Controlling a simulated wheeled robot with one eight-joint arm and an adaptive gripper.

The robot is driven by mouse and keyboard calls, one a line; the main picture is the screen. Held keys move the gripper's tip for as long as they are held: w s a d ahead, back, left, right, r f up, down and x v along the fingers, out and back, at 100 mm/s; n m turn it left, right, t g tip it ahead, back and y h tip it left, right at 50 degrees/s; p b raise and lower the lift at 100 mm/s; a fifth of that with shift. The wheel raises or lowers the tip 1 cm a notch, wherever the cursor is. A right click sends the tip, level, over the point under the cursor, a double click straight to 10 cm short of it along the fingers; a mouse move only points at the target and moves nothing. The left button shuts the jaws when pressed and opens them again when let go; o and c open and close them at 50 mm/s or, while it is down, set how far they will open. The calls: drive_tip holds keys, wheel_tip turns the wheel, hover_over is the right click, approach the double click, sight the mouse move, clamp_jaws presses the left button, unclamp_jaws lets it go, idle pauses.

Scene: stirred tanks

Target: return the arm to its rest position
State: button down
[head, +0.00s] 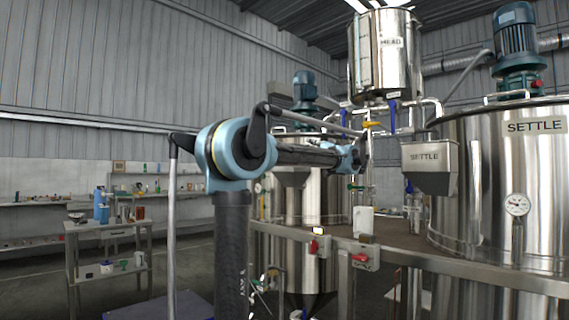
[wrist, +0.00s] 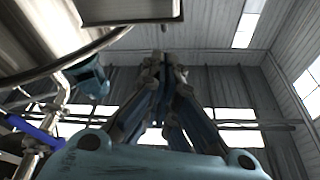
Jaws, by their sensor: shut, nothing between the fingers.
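My arm rises in the middle of the head view, with a light-blue elbow and a dark forearm reaching right and away toward the tanks. My gripper (wrist: 162,60) shows in the wrist view with its two dark fingers together, shut and empty. It points toward the grey wall and roof. In the head view the forearm ends in a small light-blue wrist in front of the tanks; the fingers are too small to make out there.
The SETTLE tank (head: 500,190) stands at right, a raised HEAD tank (head: 385,55) behind.

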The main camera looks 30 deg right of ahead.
drive_tip(key=w+a+f+g+y, duration=0.1)
drive_tip(key=w+a+f+g, duration=0.15)
drive_tip(key=a+f, duration=0.6)
drive_tip(key=w+a+f+n+g+y, duration=0.1)
drive_tip(key=a+f+g+y, duration=0.3)
drive_tip(key=a, duration=0.8)
drive_tip(key=w+a+f+g+h, duration=0.1)
drive_tip(key=a+f+g, duration=0.1)
drive_tip(key=a+f, duration=0.7)
drive_tip(key=s+a+f+g+h, duration=0.1)
drive_tip(key=s+a+f+g, duration=0.2)
drive_tip(key=s+a+f, duration=0.35)
drive_tip(key=s+a+f+g, duration=0.3)
drive_tip(key=a+f, duration=0.6)
drive_tip(key=s+a+f+g+h, duration=0.1)
drive_tip(key=s+f+g+h, duration=0.1)
drive_tip(key=s+f, duration=0.8)
drive_tip(key=s+f+g+h, duration=0.2)
drive_tip(key=s+f+h, duration=0.3)
drive_tip(key=s+f, duration=0.5)
wheel_tip(320, 180, down, 6)
drive_tip(key=shift+a+r+n, duration=0.2)
drive_tip(key=shift+a+n, duration=0.1)
drive_tip(key=shift+a, duration=0.1)
